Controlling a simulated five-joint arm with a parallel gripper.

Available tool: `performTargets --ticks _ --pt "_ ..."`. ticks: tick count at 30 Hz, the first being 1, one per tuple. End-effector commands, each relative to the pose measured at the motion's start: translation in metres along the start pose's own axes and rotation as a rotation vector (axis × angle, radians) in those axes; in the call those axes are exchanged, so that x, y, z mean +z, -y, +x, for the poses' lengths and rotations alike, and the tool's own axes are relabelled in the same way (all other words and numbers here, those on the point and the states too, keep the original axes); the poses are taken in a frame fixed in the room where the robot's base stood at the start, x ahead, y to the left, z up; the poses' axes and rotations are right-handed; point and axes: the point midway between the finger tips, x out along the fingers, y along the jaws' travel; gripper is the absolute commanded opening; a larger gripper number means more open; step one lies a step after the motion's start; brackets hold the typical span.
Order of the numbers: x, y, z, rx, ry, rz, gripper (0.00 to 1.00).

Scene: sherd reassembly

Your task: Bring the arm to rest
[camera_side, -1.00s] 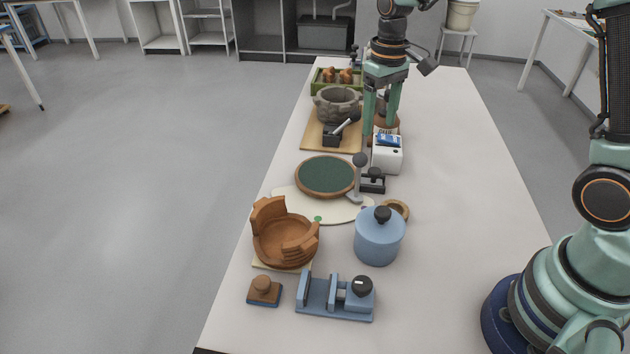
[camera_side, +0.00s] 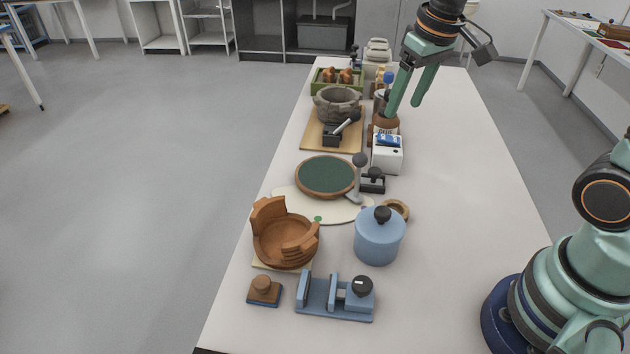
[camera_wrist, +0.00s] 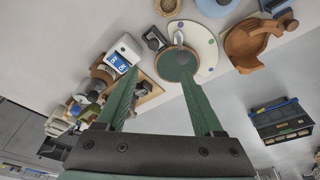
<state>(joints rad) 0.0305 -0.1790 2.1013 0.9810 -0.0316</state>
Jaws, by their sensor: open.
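My gripper (camera_side: 405,108) is open and empty, held above the far right part of the bench in the side view, tilted with its fingers pointing down and left. In the wrist view its two green fingers (camera_wrist: 165,115) are spread wide with nothing between them. A terracotta bowl of joined sherds (camera_side: 285,238) sits at the near left of the bench. It also shows at the upper right of the wrist view (camera_wrist: 243,48). A round dark green turntable (camera_side: 326,175) stands behind it on the bench.
A blue lidded pot (camera_side: 378,240) and a blue clamp (camera_side: 335,298) stand near the front. A white box (camera_side: 387,155), a grey stone-like ring (camera_side: 337,103) and a green crate (camera_side: 322,84) stand further back. The right of the white bench (camera_side: 470,190) is clear.

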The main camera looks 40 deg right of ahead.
Motion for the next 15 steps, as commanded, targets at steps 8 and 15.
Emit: performTargets --ticks 8,15 --pt "0.044 0.007 -0.030 -0.003 -0.162 0.000 0.69" --pt "0.066 0.011 -0.035 -0.006 -0.242 0.003 0.69"
